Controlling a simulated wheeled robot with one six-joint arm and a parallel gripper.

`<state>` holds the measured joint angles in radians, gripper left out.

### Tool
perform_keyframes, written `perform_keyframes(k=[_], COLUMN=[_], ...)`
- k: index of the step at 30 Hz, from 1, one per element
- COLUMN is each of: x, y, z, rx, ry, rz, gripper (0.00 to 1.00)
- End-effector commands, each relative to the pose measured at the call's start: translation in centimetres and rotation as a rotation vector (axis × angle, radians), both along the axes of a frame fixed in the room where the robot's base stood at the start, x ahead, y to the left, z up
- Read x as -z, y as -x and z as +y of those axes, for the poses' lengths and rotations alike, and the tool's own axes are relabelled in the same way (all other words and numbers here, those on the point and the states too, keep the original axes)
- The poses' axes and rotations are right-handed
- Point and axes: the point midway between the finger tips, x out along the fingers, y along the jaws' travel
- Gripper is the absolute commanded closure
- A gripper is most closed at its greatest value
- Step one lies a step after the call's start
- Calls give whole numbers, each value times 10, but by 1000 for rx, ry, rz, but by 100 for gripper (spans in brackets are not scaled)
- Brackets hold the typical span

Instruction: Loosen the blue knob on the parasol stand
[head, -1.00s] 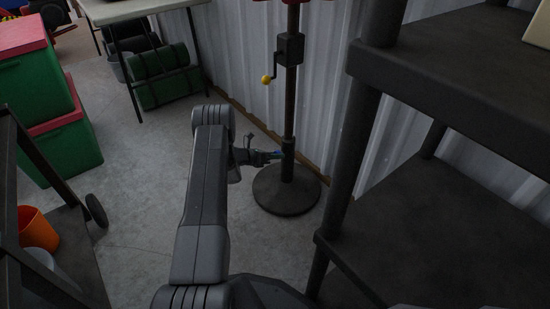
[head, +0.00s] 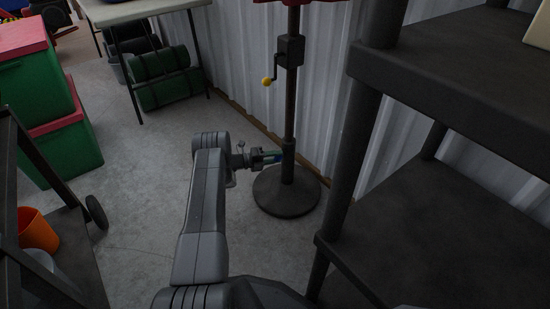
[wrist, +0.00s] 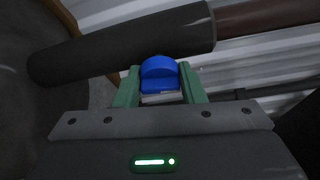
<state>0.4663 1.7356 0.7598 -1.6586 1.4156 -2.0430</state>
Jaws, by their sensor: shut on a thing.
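The parasol stand (head: 287,192) is a dark round base with an upright pole by the corrugated wall. The blue knob (wrist: 159,68) sits at the side of the dark sleeve (wrist: 120,47) low on the pole, and a small bit of it shows in the head view (head: 279,158). My gripper (wrist: 160,80) is shut on the blue knob, with one green finger on each side of it. In the head view my gripper (head: 268,157) reaches the sleeve from the left. The fingers hide part of the knob's sides.
A crank with a yellow ball (head: 267,81) sticks out higher on the pole. Dark shelving (head: 450,105) stands close on the right. Green bins with red lids (head: 62,145), a cart with an orange pot (head: 38,229) and a table (head: 150,10) are to the left. Concrete floor between is clear.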

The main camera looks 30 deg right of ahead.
Motion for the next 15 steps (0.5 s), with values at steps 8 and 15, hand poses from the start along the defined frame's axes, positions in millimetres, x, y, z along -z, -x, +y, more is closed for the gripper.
perform_keyframes(k=[8, 15], x=[1, 1], y=[-1, -2], z=[0, 0], rx=[-3, -5], ry=[13, 17], rz=[141, 193], gripper=[86, 86])
